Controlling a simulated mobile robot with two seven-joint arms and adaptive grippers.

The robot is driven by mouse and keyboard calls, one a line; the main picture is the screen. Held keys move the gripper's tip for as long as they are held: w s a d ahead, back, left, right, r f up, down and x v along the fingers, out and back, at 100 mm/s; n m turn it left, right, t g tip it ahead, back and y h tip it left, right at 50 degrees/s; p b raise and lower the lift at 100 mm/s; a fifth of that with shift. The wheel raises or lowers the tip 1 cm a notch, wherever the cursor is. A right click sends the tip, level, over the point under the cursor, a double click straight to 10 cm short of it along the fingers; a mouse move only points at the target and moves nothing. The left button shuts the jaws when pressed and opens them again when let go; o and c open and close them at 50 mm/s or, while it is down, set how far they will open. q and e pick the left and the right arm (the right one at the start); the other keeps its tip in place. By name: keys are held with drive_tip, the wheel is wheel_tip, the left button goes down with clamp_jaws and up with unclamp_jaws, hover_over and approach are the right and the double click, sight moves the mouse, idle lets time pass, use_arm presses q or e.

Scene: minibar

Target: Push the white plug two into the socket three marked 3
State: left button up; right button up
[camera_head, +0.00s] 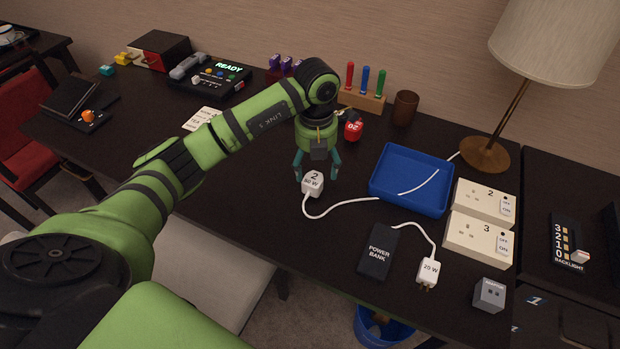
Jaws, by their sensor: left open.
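The white plug two (313,182), marked 2, is on the dark desk with its white cable running right toward the blue tray. My left gripper (317,170) points down just above and around plug two, its fingers apart on either side of it. Whether the fingers touch the plug I cannot tell. The white socket three (478,239), marked 3, lies on the desk at the right, with a switch on its right side. A similar socket marked 2 (484,201) lies just behind it. My right gripper is not in view.
A blue tray (376,190) lies between plug and sockets. A power bank (379,252), a white 20 W plug (428,271) and a grey cube (489,295) are near the front edge. A lamp (487,155), brown cup (405,108) and red object (353,130) stand behind.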

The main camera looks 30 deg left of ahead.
sight(313, 179)
use_arm(q)
drive_tip(key=f, duration=0.2)
drive_tip(key=f+p, duration=0.1)
drive_tip(key=f, duration=0.3)
drive_tip(key=shift+w+a+p, duration=0.15)
drive_tip(key=shift+a+p, duration=0.2)
drive_tip(key=shift+a, duration=0.05)
drive_tip(key=shift+f, duration=0.4)
drive_tip(key=shift+c, duration=0.4)
clamp_jaws()
